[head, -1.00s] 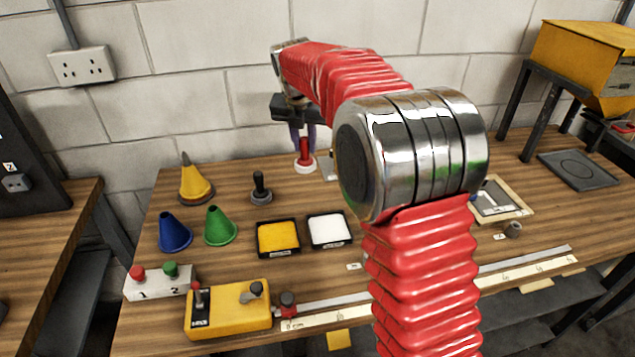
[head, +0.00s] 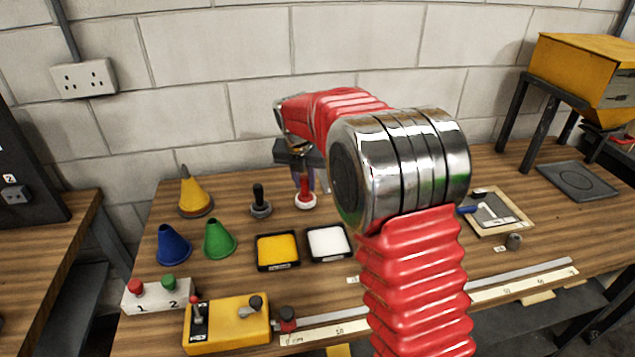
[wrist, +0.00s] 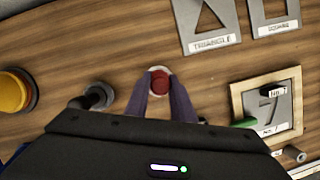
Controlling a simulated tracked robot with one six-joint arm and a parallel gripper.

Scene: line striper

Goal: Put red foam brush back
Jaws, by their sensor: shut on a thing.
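The red foam brush (head: 305,188) has a red handle and a round white base. It is upright at the back middle of the workbench. My gripper (head: 303,178) points down with its purple fingers around the handle, shut on it. In the wrist view the brush's round red top (wrist: 160,83) sits between the fingertips, with a pale rim showing. I cannot tell whether the white base touches the wood. A black-handled brush (head: 260,203) stands just left of it on a grey round base.
A yellow tray (head: 278,250) and a white tray (head: 327,242) lie in front. Blue (head: 173,246), green (head: 219,240) and yellow (head: 193,195) cones stand left. A framed stencil (head: 494,212) lies right. The wrist view shows a triangle plate (wrist: 207,22) beyond the brush.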

